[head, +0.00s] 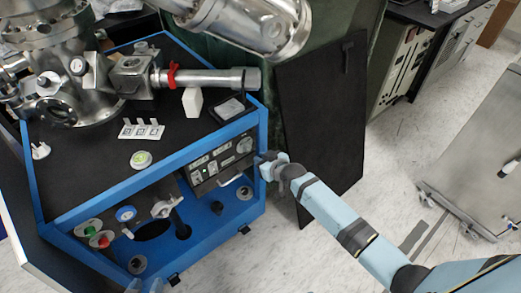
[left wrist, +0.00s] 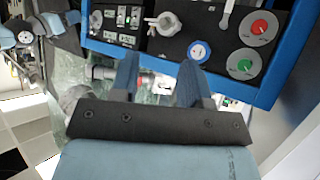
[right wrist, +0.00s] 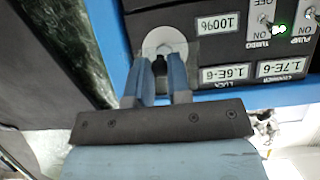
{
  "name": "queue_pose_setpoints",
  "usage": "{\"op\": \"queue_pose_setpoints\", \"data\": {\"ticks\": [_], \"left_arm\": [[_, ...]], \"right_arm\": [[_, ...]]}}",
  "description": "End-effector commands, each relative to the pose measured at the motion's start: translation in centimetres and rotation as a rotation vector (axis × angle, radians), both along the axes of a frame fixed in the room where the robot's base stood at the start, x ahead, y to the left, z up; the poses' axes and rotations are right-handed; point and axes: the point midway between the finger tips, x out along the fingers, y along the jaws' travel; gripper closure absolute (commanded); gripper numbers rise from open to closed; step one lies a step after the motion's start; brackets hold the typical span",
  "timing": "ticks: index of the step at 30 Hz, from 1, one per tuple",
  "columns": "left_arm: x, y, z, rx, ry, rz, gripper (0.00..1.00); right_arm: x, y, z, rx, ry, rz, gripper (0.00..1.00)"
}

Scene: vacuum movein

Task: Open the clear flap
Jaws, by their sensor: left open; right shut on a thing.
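I cannot make out the clear flap for certain; a faint see-through patch (right wrist: 192,48) shows beside the round grey disc (right wrist: 152,43) in the right wrist view. My right gripper (right wrist: 160,68) is at this disc, its fingers close together and shut on a small dark piece, mostly hidden between them. In the head view my right gripper (head: 264,158) is at the right end of the control panel (head: 206,170).
The blue-framed cabinet (head: 215,140) carries metal chamber parts (head: 205,77) on its black top. A lower panel has a green knob (head: 88,231), a red knob (head: 104,241) and a blue-ringed dial (head: 126,214). A black board (head: 322,130) leans behind my right arm.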

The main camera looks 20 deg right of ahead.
Motion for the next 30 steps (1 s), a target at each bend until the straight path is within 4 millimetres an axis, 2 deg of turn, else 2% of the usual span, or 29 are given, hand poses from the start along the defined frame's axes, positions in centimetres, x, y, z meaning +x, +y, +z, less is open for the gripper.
{"op": "queue_pose_setpoints", "data": {"ticks": [1, 10, 24, 30], "left_arm": [[-0.1, 0.2, 1.4, 0.007, 0.013, 0.003, 0.57], [-0.5, 0.6, 4.4, -0.019, 0.080, 0.034, 0.57], [-1.1, 1.2, 11.7, 0.034, 0.026, 0.003, 0.57], [-1.1, 1.2, 13.4, 0.034, 0.026, 0.003, 0.57]], "right_arm": [[-0.2, 0.0, 1.4, -0.010, 0.030, 0.000, 1.00], [-0.6, -0.2, 3.6, -0.083, 0.226, 0.000, 1.00], [-0.3, -0.1, 7.2, -0.220, 0.605, 0.000, 1.00], [0.1, 0.1, 8.1, -0.268, 0.736, 0.000, 1.00]]}}
